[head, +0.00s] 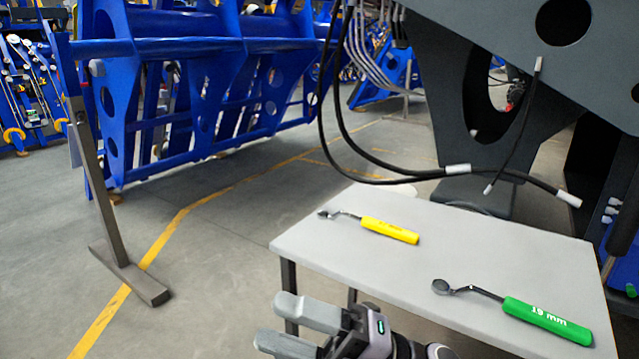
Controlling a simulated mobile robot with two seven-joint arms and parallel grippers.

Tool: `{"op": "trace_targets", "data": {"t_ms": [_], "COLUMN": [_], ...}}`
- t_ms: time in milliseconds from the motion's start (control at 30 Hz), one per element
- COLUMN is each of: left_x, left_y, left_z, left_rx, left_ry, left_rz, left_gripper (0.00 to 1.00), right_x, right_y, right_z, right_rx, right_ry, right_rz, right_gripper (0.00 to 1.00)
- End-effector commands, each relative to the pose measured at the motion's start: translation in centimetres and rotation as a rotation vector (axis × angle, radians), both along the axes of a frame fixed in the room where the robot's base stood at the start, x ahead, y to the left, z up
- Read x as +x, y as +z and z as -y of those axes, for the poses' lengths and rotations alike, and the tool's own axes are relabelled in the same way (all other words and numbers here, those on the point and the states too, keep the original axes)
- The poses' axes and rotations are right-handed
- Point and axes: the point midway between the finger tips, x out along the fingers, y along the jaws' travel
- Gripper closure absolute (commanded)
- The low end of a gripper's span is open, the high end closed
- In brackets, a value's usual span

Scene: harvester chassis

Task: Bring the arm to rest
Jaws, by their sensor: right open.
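My right gripper (272,321) shows at the bottom middle, in front of the near left edge of the grey table (345,262). Its two grey fingers point left and stand apart, with nothing between them. The rest of my right arm is mostly cut off by the bottom edge of the view. My left gripper is not in view. A wrench with a yellow handle (390,230) lies on the far left part of the table. A wrench with a green handle (548,320), marked "19 mm", lies nearer, on the right part. Both are apart from my gripper.
Black hoses (375,166) with pale ends hang above the table's far side. The dark chassis (497,50) overhangs the back right. A blue frame (190,95) and its grey stand (128,278) are at left. Floor (225,255) between stand and table is clear.

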Motion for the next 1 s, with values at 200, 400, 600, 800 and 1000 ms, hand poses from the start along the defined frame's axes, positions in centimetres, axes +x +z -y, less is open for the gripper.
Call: {"op": "trace_targets", "data": {"t_ms": [200,400,600,800,1000], "left_x": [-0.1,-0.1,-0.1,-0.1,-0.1], "left_y": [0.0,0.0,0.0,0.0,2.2], "left_z": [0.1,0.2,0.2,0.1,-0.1], "left_rx": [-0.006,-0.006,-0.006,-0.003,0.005], "left_ry": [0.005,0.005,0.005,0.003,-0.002], "left_rz": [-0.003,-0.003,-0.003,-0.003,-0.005], "left_gripper": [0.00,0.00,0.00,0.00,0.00], "right_x": [3.6,4.7,1.5,-4.8,-9.1], "right_y": [-3.9,-11.6,-21.3,-29.1,-30.2], "right_z": [5.1,11.0,16.8,20.8,22.6], "right_rx": [0.236,0.381,0.469,0.505,0.513], "right_ry": [-0.274,-0.526,-0.766,-0.953,-1.046], "right_rz": [-0.474,-0.922,-1.369,-1.744,-1.939], "right_gripper": [0.42,0.42,0.42,0.42,0.42]}}
